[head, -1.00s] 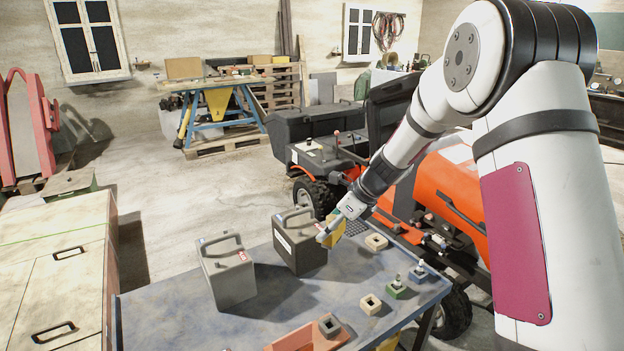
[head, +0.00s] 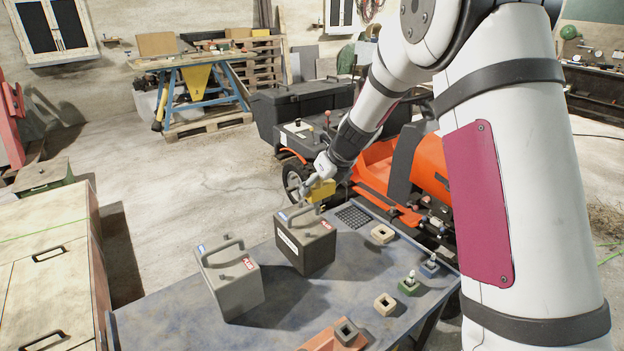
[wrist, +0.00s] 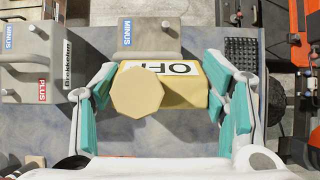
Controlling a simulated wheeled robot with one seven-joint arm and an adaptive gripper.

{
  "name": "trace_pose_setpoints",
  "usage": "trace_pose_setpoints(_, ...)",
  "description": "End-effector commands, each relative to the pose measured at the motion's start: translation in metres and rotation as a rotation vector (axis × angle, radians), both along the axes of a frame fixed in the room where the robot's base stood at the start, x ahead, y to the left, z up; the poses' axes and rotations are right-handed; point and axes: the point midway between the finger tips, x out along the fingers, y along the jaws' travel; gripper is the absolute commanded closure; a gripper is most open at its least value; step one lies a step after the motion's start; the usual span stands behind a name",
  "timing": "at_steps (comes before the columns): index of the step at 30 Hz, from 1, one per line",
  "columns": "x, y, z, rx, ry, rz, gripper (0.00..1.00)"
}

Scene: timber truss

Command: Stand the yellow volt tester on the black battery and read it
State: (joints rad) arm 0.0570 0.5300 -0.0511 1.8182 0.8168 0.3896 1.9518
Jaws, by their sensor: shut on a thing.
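The yellow volt tester (head: 322,191) is in my gripper (head: 312,186), over the back edge of the black battery (head: 318,252) in the head view. I cannot tell whether it touches the battery. In the wrist view the tester (wrist: 188,88) shows a white plate reading OFF, upside down, and an eight-sided yellow face; my teal-padded fingers (wrist: 165,98) flank it. The black battery stands upright on the bench, with a carry handle, a red PLUS tag and a white side label. The tester's lower end and any reading are hidden.
A grey battery (head: 238,285) stands left of the black one on the blue-grey bench (head: 275,325). A black grid mat (head: 353,216), pale square blocks (head: 382,234) and a green block with a post (head: 409,287) lie to the right. An orange tractor (head: 375,165) stands behind.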

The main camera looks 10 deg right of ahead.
Motion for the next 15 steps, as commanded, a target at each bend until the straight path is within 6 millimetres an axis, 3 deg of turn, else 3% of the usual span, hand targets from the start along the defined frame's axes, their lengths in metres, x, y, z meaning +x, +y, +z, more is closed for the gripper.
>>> trace_pose_setpoints(11,-0.0005,-0.0008,0.0020,0.006,-0.008,-0.002,0.66)
trace_pose_setpoints(15,0.0005,-0.0005,-0.0078,0.008,-0.010,-0.002,0.66)
